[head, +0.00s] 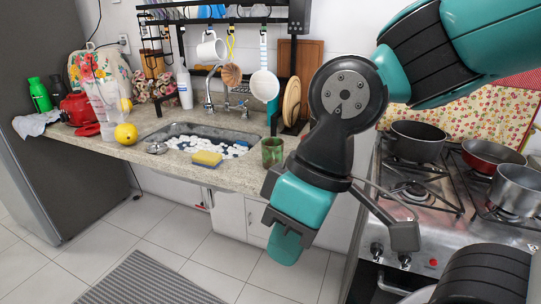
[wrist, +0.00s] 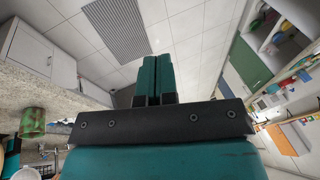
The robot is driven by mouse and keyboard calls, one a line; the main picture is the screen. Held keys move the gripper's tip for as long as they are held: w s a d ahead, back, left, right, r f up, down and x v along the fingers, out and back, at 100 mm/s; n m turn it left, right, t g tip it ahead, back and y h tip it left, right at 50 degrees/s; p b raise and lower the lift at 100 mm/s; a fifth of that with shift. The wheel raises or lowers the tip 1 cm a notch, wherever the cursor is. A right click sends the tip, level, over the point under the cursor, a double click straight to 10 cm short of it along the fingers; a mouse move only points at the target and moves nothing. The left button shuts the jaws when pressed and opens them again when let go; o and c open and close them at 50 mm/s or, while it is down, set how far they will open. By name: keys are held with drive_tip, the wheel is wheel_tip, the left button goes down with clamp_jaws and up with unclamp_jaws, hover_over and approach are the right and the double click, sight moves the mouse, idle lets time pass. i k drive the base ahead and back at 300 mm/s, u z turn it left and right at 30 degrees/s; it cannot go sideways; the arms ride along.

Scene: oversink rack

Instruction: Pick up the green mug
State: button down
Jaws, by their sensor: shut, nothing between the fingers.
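The green mug (head: 272,151) stands at the right front end of the granite counter in the head view. Its surface has a mottled green and brown look. In the wrist view the mug (wrist: 32,122) shows at the left, on the counter. My gripper (head: 285,245) hangs in front of the counter, lower than the mug and slightly to its right, apart from it. In the wrist view my gripper's fingers (wrist: 153,78) are together with nothing between them, over the floor. No handle on the mug is clearly seen.
The sink (head: 205,138) and a yellow sponge (head: 207,158) lie left of the mug. A black rack (head: 240,18) with hanging utensils stands above. The stove (head: 425,200) with pots is at the right. The floor (head: 150,240) before the counter has a grey mat.

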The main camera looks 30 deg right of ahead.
sight(272, 148)
drive_tip(key=u, duration=0.5)
drive_tip(key=k, duration=1.1)
drive_tip(key=u, duration=0.95)
drive_tip(key=i, duration=1.8)
drive_tip(key=z, duration=0.75)
drive_tip(key=i, duration=0.8)
drive_tip(key=z, duration=1.4)
drive_tip(key=i, duration=0.5)
drive_tip(key=z, duration=0.4)
